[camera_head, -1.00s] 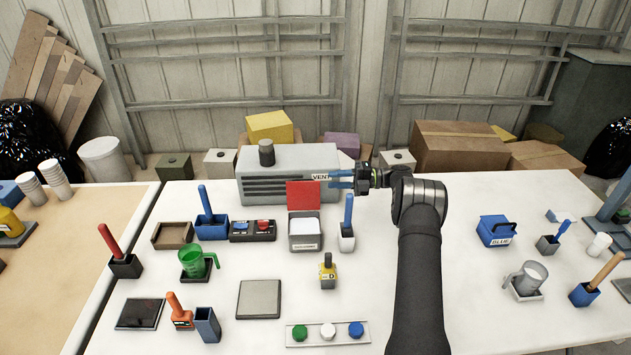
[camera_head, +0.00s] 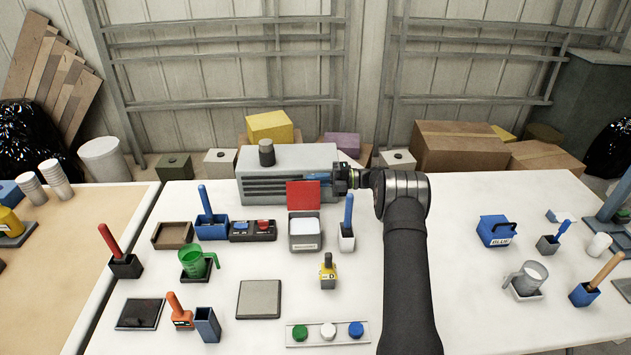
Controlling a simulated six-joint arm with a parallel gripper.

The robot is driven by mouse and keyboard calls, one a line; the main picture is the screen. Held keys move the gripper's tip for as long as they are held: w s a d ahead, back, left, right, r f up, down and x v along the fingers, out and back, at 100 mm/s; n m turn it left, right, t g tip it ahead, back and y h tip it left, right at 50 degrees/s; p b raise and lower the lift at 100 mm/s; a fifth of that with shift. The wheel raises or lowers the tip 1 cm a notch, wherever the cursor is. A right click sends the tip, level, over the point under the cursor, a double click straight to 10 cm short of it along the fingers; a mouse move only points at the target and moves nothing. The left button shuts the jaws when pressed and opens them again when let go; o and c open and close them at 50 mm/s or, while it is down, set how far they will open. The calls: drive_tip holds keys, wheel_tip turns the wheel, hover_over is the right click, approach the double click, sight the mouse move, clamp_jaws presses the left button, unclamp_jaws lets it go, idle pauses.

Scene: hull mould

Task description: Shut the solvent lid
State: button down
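The solvent container (camera_head: 305,243) is a grey box with a white label, standing mid-table with pale contents showing. Its red lid (camera_head: 303,195) stands upright, open, at the box's back edge. My gripper (camera_head: 318,178) reaches in from the right, just above and behind the top of the lid, in front of the grey vent unit. Its blue fingers point left. The lid hides part of them, so the gap between them and any contact with the lid cannot be made out.
The grey vent unit (camera_head: 265,160) stands close behind the lid. A blue-handled tool in a white holder (camera_head: 347,240) is right of the container. A box with blue and red buttons (camera_head: 252,230) is to its left.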

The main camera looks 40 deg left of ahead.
sight(316, 186)
drive_tip(key=shift+s+d, duration=0.1)
drive_tip(key=shift+s+d+r+n, duration=0.4)
drive_tip(key=shift+s+d+n, duration=0.2)
drive_tip(key=shift+n, duration=0.6)
drive_tip(key=shift+s+d+r+n, duration=0.15)
drive_tip(key=shift+s+d+n, duration=0.4)
drive_tip(key=shift+n, duration=0.45)
drive_tip(key=shift+s+d, duration=0.5)
drive_tip(key=c, duration=1.5)
unclamp_jaws()
drive_tip(key=shift+r, duration=0.1)
drive_tip(key=v, duration=1.7)
drive_tip(key=shift+w+d+r, duration=0.1)
drive_tip(key=shift+w+d, duration=0.05)
drive_tip(key=shift+d, duration=0.05)
